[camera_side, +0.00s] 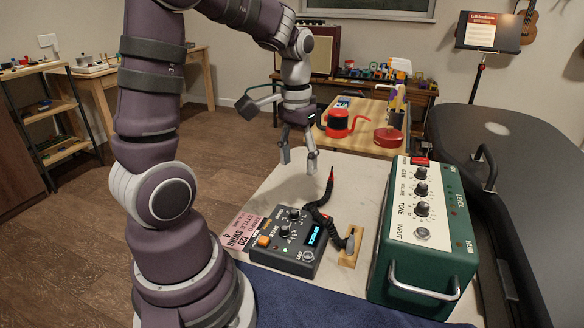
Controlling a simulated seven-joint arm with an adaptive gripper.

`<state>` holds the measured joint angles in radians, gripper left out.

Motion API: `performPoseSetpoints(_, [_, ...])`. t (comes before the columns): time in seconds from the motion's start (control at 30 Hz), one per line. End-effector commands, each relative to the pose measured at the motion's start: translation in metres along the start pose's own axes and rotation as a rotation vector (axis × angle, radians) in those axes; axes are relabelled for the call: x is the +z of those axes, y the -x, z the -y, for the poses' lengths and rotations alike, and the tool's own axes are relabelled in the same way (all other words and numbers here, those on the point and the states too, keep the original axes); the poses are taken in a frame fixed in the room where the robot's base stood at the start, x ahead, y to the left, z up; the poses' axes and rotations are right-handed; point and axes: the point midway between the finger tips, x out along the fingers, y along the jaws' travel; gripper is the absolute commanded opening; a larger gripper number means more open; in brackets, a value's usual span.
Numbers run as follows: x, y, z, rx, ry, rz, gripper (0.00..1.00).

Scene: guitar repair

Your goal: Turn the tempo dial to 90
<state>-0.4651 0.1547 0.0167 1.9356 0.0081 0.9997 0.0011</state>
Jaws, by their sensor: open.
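A dark box (290,242) with several knobs, an orange button (263,241) and a lit blue display (312,235) lies on the pale worktop. One black knob (293,214) is near its far edge and another knob (284,229) sits just in front of it. I cannot tell which knob is the tempo dial, and the display is too small to read. My gripper (298,160) points down, open and empty, above and behind the box, apart from it.
A pink printed card (243,231) lies left of the box. A black cable with a red tip (330,180) curves close behind and right of it. A green amplifier (416,255) with a handle stands at the right. A red kettle (338,123) is on the table behind.

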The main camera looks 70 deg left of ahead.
Motion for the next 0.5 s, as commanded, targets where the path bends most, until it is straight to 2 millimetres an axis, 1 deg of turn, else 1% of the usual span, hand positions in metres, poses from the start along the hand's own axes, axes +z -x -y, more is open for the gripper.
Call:
performPoseSetpoints(0.03, [-0.003,-0.007,0.007,-0.002,0.028,0.028,0.48])
performPoseSetpoints(0.1, [-0.004,-0.013,0.012,-0.003,0.048,0.048,0.48])
performPoseSetpoints(0.17, [-0.005,-0.019,0.013,-0.003,0.054,0.055,0.48])
performPoseSetpoints(0.23, [-0.004,-0.03,0.013,-0.003,0.053,0.059,0.48])
performPoseSetpoints(0.4, [0.0,-0.071,0.013,-0.003,0.052,0.062,0.48])
performPoseSetpoints(0.5, [0.001,-0.092,0.013,-0.003,0.052,0.06,0.48])
